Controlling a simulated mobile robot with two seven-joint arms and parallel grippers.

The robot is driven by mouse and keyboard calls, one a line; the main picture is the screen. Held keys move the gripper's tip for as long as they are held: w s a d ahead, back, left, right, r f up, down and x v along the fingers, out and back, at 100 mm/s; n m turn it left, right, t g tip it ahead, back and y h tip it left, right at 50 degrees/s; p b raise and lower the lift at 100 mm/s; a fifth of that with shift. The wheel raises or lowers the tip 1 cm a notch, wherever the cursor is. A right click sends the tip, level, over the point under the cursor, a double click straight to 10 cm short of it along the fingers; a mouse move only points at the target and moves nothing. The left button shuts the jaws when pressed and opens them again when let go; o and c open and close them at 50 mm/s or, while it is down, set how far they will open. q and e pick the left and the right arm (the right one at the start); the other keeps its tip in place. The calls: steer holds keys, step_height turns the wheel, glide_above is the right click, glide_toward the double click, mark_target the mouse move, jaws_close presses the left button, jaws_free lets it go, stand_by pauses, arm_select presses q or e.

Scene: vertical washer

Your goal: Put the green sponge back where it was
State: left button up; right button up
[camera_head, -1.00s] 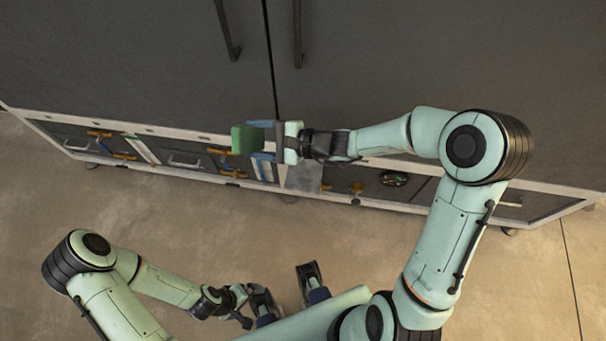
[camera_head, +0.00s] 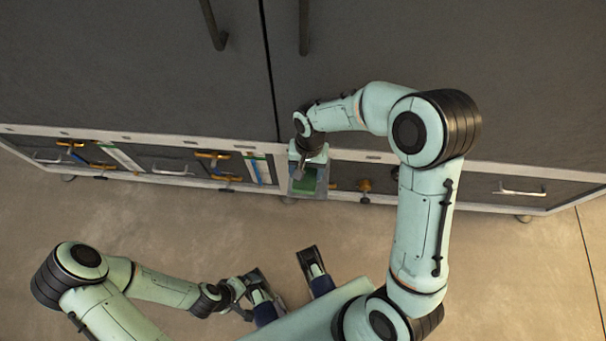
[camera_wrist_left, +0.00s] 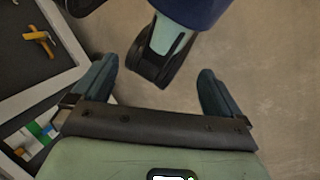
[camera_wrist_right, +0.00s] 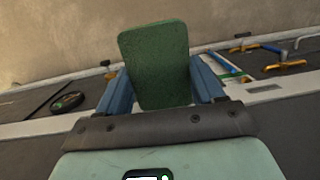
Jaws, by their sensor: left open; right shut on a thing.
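The green sponge (camera_head: 309,180) is in my right gripper (camera_head: 307,165) in the head view, over a small pale grey square section in the front strip of the grey unit. In the right wrist view the sponge (camera_wrist_right: 154,62) stands as a flat block between the fingers of my right gripper (camera_wrist_right: 160,88). I cannot tell whether it touches the square section, which the gripper partly hides. My left gripper (camera_head: 243,298) is low at the left in the head view. In the left wrist view my left gripper (camera_wrist_left: 155,88) has its fingers wide apart with nothing between them.
The grey unit (camera_head: 400,60) has long dark handles above and a white-edged lower strip (camera_head: 110,135). Orange-handled tools (camera_head: 213,155) and green-and-white strips (camera_head: 257,168) lie left of the sponge. An orange knob (camera_head: 364,186) is to its right. The floor (camera_head: 150,220) in front is clear.

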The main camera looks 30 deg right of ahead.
mark_target(309, 171)
steer(key=shift+w+d+f, duration=0.25)
steer(key=shift+w+d, duration=0.3)
steer(key=shift+w+d+f, duration=0.2)
steer(key=shift+w+d, duration=0.3)
steer(key=shift+w, duration=0.05)
steer(key=shift+h, duration=0.3)
step_height(309, 171, down, 6)
steer(key=shift+d+r+b, duration=0.1)
steer(key=shift+r+b, duration=0.15)
steer(key=shift+b, duration=0.65)
step_height(309, 171, down, 4)
steer(key=shift+f+b, duration=0.1)
steer(key=shift+b, duration=0.35)
arm_select(q)
steer(key=shift+t+y, duration=0.3)
steer(key=shift+t, duration=0.4)
steer(key=w+f, duration=0.1)
steer(key=w+a+f, duration=0.1)
steer(key=w+f, duration=0.1)
steer(key=w, duration=0.1)
steer(key=shift+a+f, duration=0.25)
steer(key=shift+a, duration=0.1)
steer(key=shift+w, duration=0.1)
arm_select(e)
steer(key=o, duration=0.9)
steer(key=shift+o, duration=0.2)
